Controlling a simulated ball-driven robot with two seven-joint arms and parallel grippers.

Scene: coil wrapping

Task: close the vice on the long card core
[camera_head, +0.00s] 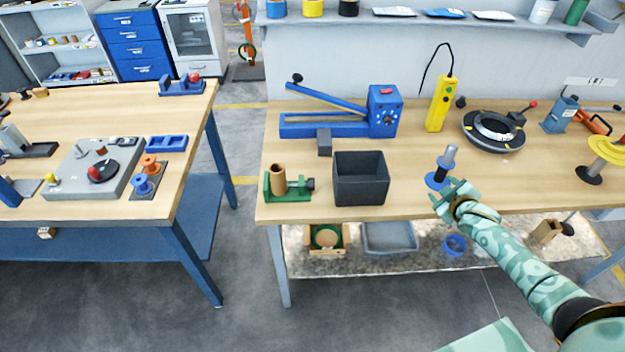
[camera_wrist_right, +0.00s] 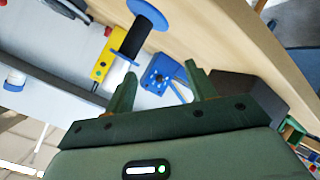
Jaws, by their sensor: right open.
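A small green vice (camera_head: 290,192) stands near the front left edge of the right-hand bench. A brown card core (camera_head: 278,179) stands upright in it, and a dark knob (camera_head: 310,184) sits at the vice's right end. From here I cannot tell whether the jaws touch the core. Part of the vice appears at the right edge of the right wrist view (camera_wrist_right: 292,132). My right gripper (camera_head: 450,187) is open and empty near the bench's front edge, well to the right of the vice. In the wrist view its fingers (camera_wrist_right: 160,72) are spread apart. My left gripper is out of view.
A dark open bin (camera_head: 361,198) stands between the vice and my right gripper. A blue-flanged spool (camera_head: 437,180) is close to the gripper. Behind are a blue lever tool (camera_head: 383,110) and a yellow pendant (camera_head: 440,104).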

